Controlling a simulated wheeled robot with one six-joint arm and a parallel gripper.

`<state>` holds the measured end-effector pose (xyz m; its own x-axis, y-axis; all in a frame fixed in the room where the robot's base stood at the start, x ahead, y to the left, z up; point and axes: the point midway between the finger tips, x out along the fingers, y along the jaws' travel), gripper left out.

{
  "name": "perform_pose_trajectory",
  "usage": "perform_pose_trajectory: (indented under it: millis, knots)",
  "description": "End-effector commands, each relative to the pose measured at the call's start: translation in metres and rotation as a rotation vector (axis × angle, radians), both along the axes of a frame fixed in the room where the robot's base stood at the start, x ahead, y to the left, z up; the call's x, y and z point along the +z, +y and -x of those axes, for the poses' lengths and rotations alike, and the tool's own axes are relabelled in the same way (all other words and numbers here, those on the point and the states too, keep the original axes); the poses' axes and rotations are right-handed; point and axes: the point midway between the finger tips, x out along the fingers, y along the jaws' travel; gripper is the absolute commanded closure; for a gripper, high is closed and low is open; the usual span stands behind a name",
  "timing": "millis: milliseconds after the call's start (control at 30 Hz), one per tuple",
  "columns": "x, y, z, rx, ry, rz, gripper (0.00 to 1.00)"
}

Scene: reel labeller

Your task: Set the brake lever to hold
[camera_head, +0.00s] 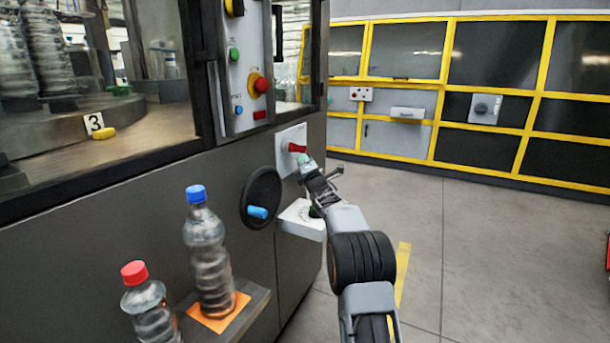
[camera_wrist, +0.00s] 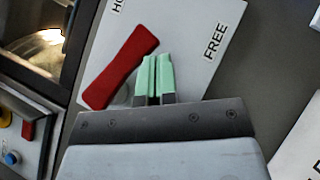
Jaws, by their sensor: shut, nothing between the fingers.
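The red brake lever (camera_head: 297,148) sits on a white plate (camera_head: 285,162) on the grey machine front, in the middle of the head view. In the wrist view the lever (camera_wrist: 121,66) lies slantwise across the plate (camera_wrist: 205,30), which bears the word FREE at right and a partly cut-off word starting "HO" at top. My gripper (camera_head: 304,160) is at the lever in the head view. In the wrist view its green fingertips (camera_wrist: 154,76) are together with nothing between them, just right of the lever. I cannot tell whether they touch it.
A black handwheel with a blue knob (camera_head: 258,212) is left of my gripper, and a white box (camera_head: 302,220) is below it. Bottles with blue (camera_head: 196,193) and red caps (camera_head: 134,272) stand at lower left. The floor (camera_head: 480,230) at right is clear.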

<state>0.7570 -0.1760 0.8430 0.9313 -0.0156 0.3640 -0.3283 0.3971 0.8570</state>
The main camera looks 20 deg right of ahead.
Motion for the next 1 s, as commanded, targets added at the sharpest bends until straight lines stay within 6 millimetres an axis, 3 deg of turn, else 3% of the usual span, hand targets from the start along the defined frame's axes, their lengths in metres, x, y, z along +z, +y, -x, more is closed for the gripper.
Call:
perform_pose_trajectory:
  millis: [300, 1000]
  knots:
    - [0.012, -0.007, -0.019, 0.003, -0.001, -0.001, 1.0]
    - [0.021, -0.014, -0.023, 0.0, 0.0, -0.001, 1.0]
